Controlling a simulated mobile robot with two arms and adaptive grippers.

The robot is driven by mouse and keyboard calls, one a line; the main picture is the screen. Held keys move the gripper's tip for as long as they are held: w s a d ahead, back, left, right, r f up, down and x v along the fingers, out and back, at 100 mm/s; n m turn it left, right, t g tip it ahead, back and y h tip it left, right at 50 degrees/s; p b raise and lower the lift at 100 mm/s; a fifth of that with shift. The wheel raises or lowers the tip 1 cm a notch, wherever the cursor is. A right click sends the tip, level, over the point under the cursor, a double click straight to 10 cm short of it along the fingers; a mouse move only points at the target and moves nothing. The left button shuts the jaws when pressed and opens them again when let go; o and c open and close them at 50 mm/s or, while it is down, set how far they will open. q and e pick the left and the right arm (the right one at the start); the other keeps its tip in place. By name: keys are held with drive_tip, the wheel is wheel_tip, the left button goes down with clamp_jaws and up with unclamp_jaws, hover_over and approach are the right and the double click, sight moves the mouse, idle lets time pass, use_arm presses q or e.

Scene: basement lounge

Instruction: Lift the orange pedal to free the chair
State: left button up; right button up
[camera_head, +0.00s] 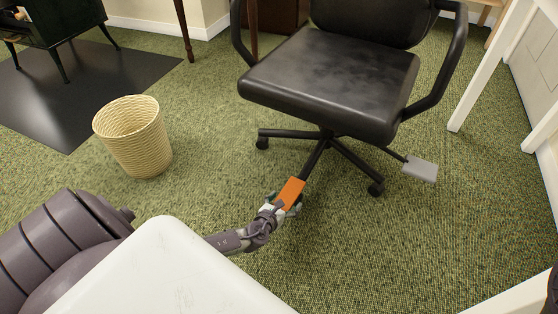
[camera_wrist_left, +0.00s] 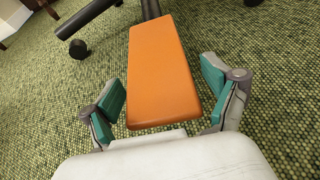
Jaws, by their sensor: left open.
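The orange pedal (camera_head: 291,193) is a flat plate at the front end of a leg of the black office chair (camera_head: 335,75), low over the carpet. In the left wrist view the pedal (camera_wrist_left: 163,75) fills the middle, with its near edge between the fingers. My left gripper (camera_head: 280,203) is at the pedal's near end, and it also shows in the left wrist view (camera_wrist_left: 167,108). It is open, with one teal-padded finger on each side and gaps to the pedal's sides. Contact from below cannot be told. My right gripper is not in view.
A grey pedal (camera_head: 421,169) sticks out at the chair's right. A woven basket (camera_head: 134,137) stands on the green carpet at left. A dark mat (camera_head: 70,92) with a stove lies behind it. White table legs (camera_head: 488,70) stand at right. Carpet is clear in the right foreground.

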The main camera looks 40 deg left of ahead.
use_arm(q)
drive_tip(key=v, duration=1.1)
drive_tip(key=shift+s+r, duration=0.2)
drive_tip(key=shift+d, duration=0.1)
